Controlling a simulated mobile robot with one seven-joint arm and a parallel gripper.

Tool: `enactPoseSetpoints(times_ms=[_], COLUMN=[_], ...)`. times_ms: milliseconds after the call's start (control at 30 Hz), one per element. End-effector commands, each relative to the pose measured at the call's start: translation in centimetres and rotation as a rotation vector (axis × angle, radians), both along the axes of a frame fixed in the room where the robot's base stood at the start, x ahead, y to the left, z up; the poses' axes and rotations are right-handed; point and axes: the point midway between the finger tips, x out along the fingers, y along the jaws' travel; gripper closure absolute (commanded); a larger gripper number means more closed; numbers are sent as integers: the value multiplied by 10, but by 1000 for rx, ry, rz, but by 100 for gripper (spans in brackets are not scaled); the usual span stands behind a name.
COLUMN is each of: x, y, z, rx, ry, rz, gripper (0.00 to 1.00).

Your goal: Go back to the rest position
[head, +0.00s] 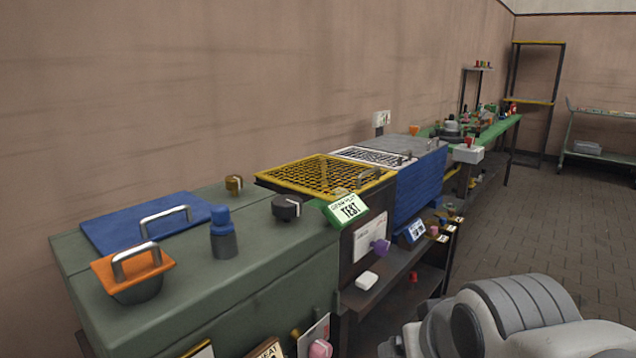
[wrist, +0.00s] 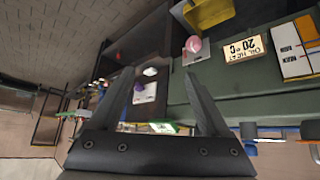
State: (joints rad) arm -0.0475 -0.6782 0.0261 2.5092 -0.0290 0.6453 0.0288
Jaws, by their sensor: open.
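My gripper (wrist: 161,75) shows in the wrist view with its two dark fingers spread wide apart. Nothing is between the fingertips. The view is turned over, and the fingers point toward the front of the green cabinet (wrist: 235,103) and the shelf beside it. I cannot tell the exact distance. In the head view part of my pale grey arm fills the lower right corner, and the gripper itself is out of sight there. The green cabinet (head: 200,300) stands at the left in the head view.
A blue lid (head: 115,225), an orange handled lid (head: 160,264) and a blue-topped knob (head: 223,240) are on the cabinet. A yellow grate (head: 320,172) and blue box (head: 418,190) stand farther along. Open brick floor (head: 560,235) lies to the right.

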Motion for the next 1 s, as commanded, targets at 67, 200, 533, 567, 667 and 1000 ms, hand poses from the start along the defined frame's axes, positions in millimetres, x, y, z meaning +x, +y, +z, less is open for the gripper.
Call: enactPoseSetpoints(times_ms=[67,200,533,567,667,1000], x=[-24,-51,-50,-50,-50,-50], y=[-10,-17,-16,-16,-16,-16], z=[-3,16,98,106,131,218], rx=[10,24,23,23,23,23], ry=[77,177,175,175,175,175], rz=[-33,-58,-55,-55,-55,-55], gripper=[20,20,20,20,20,20])
